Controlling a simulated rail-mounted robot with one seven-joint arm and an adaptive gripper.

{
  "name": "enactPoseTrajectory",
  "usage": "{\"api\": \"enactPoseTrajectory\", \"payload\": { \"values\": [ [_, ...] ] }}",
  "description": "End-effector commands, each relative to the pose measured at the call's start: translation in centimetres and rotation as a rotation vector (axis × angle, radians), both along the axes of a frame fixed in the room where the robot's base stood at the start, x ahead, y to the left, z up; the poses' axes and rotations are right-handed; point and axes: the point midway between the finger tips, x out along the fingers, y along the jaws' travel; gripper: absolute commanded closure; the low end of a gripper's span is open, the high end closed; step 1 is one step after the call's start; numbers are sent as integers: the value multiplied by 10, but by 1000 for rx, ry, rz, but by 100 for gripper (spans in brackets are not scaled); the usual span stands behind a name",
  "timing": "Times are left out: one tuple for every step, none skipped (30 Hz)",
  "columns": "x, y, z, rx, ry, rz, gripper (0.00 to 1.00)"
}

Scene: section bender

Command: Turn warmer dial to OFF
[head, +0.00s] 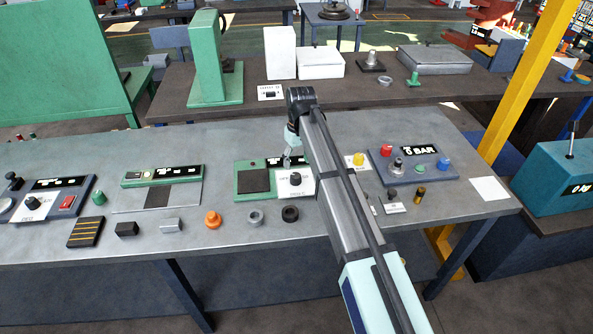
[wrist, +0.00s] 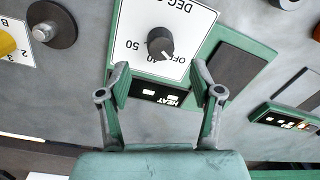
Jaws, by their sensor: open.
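The warmer dial (wrist: 160,42) is a dark round knob on a white plate marked DEG C, 50, 40 and OFF, upside down in the wrist view. Its pale mark points to the lower right, toward the OFF lettering; I cannot tell if it lines up exactly. The dial also shows in the head view (head: 296,179), on the green warmer unit (head: 246,195). My gripper (wrist: 160,76) is open and empty, its fingertips apart and just short of the dial, over the unit's display edge. In the head view my gripper (head: 291,157) is behind the dial, partly hidden by my arm.
The warmer's black display (wrist: 160,92) reads HEAT. A dark pad (wrist: 242,70) lies beside the plate. Black (head: 290,214) and grey (head: 255,218) rings and an orange knob (head: 212,219) stand in front. A blue panel (head: 410,165) with knobs is at right.

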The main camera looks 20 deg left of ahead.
Motion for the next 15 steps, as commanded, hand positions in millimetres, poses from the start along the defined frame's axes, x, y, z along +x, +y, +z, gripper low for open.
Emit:
{"api": "enactPoseTrajectory", "payload": {
  "values": [
    [1, 0, 11, 2, -3, 0, 35],
    [2, 0, 16, 2, -3, 0, 35],
    [1, 0, 22, 2, -1, 0, 35],
    [2, 0, 26, 2, -1, 0, 35],
    [2, 0, 30, 1, -2, 0, 35],
    [2, -1, 35, 1, -2, 0, 35],
    [2, -1, 37, 2, -1, 0, 35],
    [2, -1, 39, 1, -1, 0, 35],
    [2, -1, 42, 0, 0, 0, 35],
    [2, -1, 44, 0, 0, 0, 35],
    [2, -1, 45, 0, 0, 0, 35],
    [2, -2, 46, 0, 0, 0, 35],
    [2, -2, 47, 0, 0, 0, 35],
    [2, -2, 47, 0, 0, 0, 35],
    [2, -2, 47, 0, 0, 0, 35]
  ]
}}
